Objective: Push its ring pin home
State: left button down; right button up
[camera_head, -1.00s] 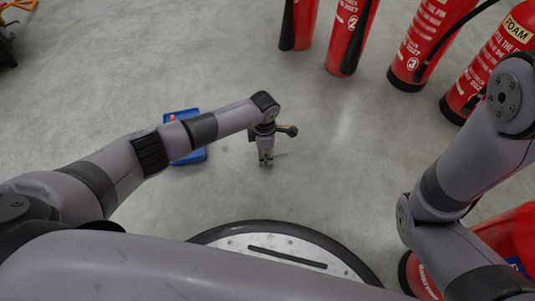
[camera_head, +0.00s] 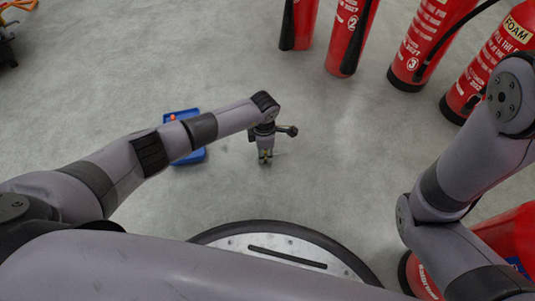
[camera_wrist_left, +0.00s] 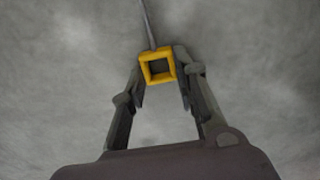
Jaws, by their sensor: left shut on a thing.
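My left gripper (camera_head: 265,158) points down over the bare floor in the head view. In the left wrist view the two fingers (camera_wrist_left: 160,85) are shut on the ring pin (camera_wrist_left: 144,62), a yellow square ring with a thin grey shaft pointing away from the fingers. Only floor shows beyond the shaft's tip. In the head view the pin is too small to make out clearly. My right gripper is out of view; only part of the right arm shows at the right.
Several red extinguishers stand at the back right, among them one marked 2 (camera_head: 352,28) and one marked 3 (camera_head: 424,40). Another red extinguisher (camera_head: 510,232) is at the lower right, partly behind my right arm. A blue tray (camera_head: 190,158) lies left of the gripper.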

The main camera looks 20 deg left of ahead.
pick_arm(q)
jog(key=shift+r+p, duration=1.25)
jog(key=shift+r, duration=0.25)
